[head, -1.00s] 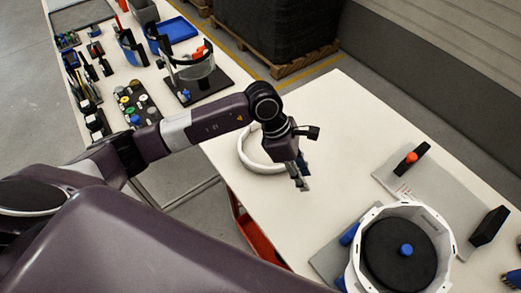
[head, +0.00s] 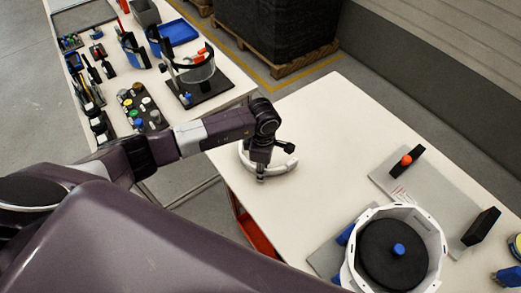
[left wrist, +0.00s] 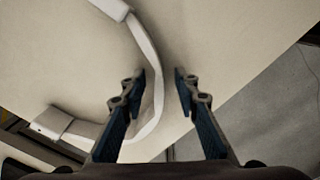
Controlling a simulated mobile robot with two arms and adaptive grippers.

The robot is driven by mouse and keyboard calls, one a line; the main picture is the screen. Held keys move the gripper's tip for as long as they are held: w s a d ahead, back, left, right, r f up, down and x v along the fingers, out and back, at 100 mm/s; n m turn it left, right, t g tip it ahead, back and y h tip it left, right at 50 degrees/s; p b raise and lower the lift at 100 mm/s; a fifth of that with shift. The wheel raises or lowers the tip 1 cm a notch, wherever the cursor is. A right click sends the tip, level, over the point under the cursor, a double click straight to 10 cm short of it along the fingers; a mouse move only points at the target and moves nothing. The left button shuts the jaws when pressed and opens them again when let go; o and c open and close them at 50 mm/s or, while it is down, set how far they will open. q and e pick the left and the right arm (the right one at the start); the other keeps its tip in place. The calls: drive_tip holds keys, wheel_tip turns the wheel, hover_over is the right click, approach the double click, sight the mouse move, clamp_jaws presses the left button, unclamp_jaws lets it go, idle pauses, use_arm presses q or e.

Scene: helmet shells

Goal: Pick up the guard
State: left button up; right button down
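The guard (head: 286,167) is a white curved band lying on the right-hand table near its left edge. My left gripper (head: 260,178) is over the guard's near side in the head view and hides part of it. In the left wrist view, the guard (left wrist: 143,42) curves down toward my left gripper (left wrist: 161,82). My right gripper is in neither view.
A white helmet shell (head: 437,240) with a dark round insert stands at the table's near right. Behind it is a grey plate (head: 425,190) with black blocks. The table's middle is clear. Another table (head: 215,108) at the left holds parts and a visor stand.

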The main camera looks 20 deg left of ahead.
use_arm(q)
drive_tip(key=shift+f, duration=0.15)
clamp_jaws()
idle(0.4)
